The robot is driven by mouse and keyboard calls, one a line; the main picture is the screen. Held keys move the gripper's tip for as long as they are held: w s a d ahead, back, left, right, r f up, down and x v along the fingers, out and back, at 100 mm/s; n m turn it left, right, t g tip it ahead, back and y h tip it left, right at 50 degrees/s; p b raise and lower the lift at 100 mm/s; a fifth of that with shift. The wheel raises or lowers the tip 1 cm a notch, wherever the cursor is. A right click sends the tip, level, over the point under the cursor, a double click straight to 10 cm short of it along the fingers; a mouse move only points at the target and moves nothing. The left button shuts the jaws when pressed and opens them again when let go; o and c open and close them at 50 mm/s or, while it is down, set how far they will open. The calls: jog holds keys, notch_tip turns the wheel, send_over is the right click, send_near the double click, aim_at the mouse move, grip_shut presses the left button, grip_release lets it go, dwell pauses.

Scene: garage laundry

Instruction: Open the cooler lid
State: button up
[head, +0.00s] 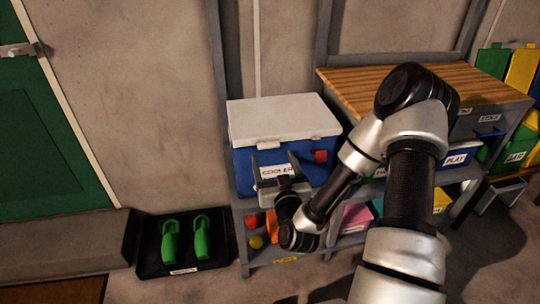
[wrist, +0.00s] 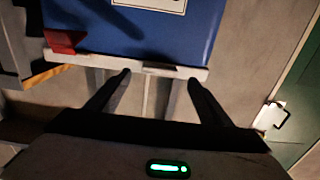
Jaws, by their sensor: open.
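The cooler (head: 247,160) has a blue body, a "COOLER" label, a red part at its front right and a white lid (head: 280,118). It stands on the grey shelf unit, and the lid lies flat and closed. My gripper (head: 275,164) is in front of the cooler's front face, its fingers overlapping the label area in the head view. In the wrist view, which looks upside down, my gripper (wrist: 158,77) is open and empty. Its fingertips are near the white lid rim (wrist: 90,62), below the blue body (wrist: 180,35); I cannot tell whether they touch.
A wooden bench top (head: 345,88) adjoins the cooler on the right. Lower shelves hold coloured bins and balls. A black tray (head: 157,262) with green shoes (head: 203,238) lies on the floor at left, near a green door (head: 50,150). A wall stands behind.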

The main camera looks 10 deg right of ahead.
aim_at(269, 147)
jog(key=shift+w, duration=2.7)
